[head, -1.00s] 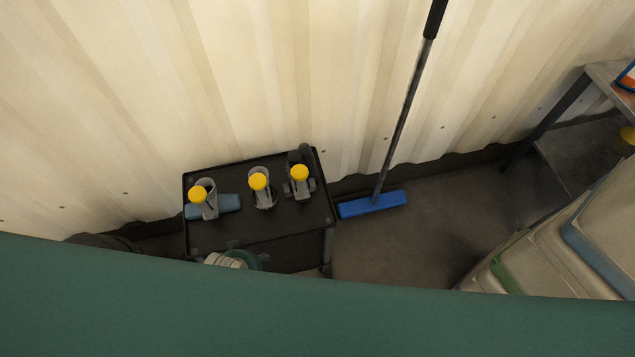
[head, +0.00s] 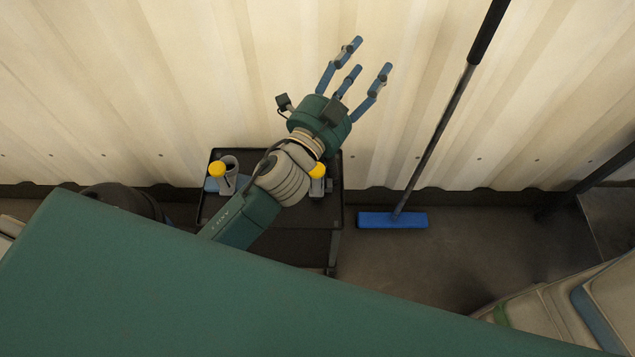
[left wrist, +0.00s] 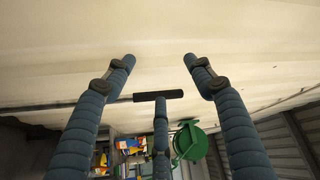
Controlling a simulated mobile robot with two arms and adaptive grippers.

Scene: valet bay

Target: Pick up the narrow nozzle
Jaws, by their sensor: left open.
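Two grey nozzles with yellow ends show on the black cart (head: 222,212) in the head view. The left one (head: 229,184) stands by a blue pad. I cannot tell which is the narrow nozzle. My left gripper (head: 366,62) is open and empty, its fingers spread in front of the wall above the cart. In the left wrist view the open fingers (left wrist: 160,72) have nothing between them and no nozzle shows. My right gripper is not in view.
A blue-headed broom (head: 392,220) leans on the corrugated wall right of the cart. A dark round bin (head: 125,198) stands to the left. Stacked pale containers (head: 560,310) are at the lower right. Floor shows between broom and containers.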

